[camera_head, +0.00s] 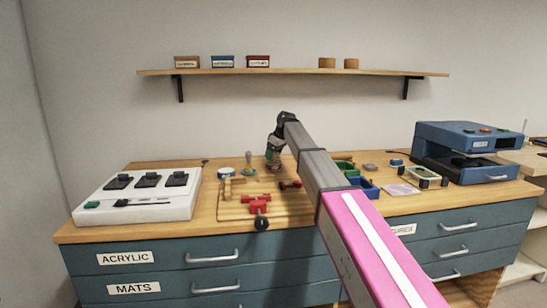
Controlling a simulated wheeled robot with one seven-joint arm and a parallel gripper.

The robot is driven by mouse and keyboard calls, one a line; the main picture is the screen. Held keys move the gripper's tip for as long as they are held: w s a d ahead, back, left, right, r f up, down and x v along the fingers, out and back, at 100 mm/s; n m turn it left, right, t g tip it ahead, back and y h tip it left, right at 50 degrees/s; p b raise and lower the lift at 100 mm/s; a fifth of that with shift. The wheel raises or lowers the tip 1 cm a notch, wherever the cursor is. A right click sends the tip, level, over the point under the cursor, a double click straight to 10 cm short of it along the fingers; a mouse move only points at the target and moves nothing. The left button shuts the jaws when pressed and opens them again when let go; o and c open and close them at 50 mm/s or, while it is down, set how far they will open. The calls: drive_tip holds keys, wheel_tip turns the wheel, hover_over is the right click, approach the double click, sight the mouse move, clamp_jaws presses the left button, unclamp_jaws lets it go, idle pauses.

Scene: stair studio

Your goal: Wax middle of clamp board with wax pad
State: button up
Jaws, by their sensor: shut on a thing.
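The clamp board (288,208) is a light wooden board lying on the bench top, with a red clamp (257,203) with a dark round knob at its front edge. Another small dark red piece (290,184) lies near its back right. My gripper (273,163) points down at the back of the board, near its far edge. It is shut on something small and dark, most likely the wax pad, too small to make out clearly. I cannot tell whether it touches the board. My arm hides part of the bench to the right.
A white box with black switches (140,194) stands at the left. A round tin (227,173) and an upright handled tool (249,162) stand behind the board. Blue and green trays (364,187) lie right of my arm. A blue press (465,150) stands far right.

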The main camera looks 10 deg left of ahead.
drive_tip(key=shift+r, duration=2.7)
drive_tip(key=shift+s+d, duration=0.1)
drive_tip(key=s+d+f+m+t+h, duration=0.1)
drive_tip(key=s+d+m+h, duration=0.2)
drive_tip(key=s+d+m, duration=0.8)
drive_tip(key=s+d+m+t+h, duration=0.1)
drive_tip(key=s+d+m+h, duration=0.3)
drive_tip(key=s+d, duration=1.4)
drive_tip(key=w+a+n+y, duration=0.1)
drive_tip(key=w+a+n, duration=0.1)
drive_tip(key=w+a, duration=0.7)
drive_tip(key=w+a+n+y, duration=0.2)
drive_tip(key=w+a+n, duration=0.1)
drive_tip(key=w+a, duration=0.7)
drive_tip(key=w+a+r+n+y, duration=0.1)
drive_tip(key=w+a+n+y, duration=0.1)
drive_tip(key=w+a, duration=0.8)
drive_tip(key=shift+n, duration=0.6)
drive_tip(key=shift+w+a+f, duration=0.1)
drive_tip(key=shift+a, duration=0.05)
drive_tip(key=shift+f, duration=2.85)
drive_tip(key=shift+f, duration=0.55)
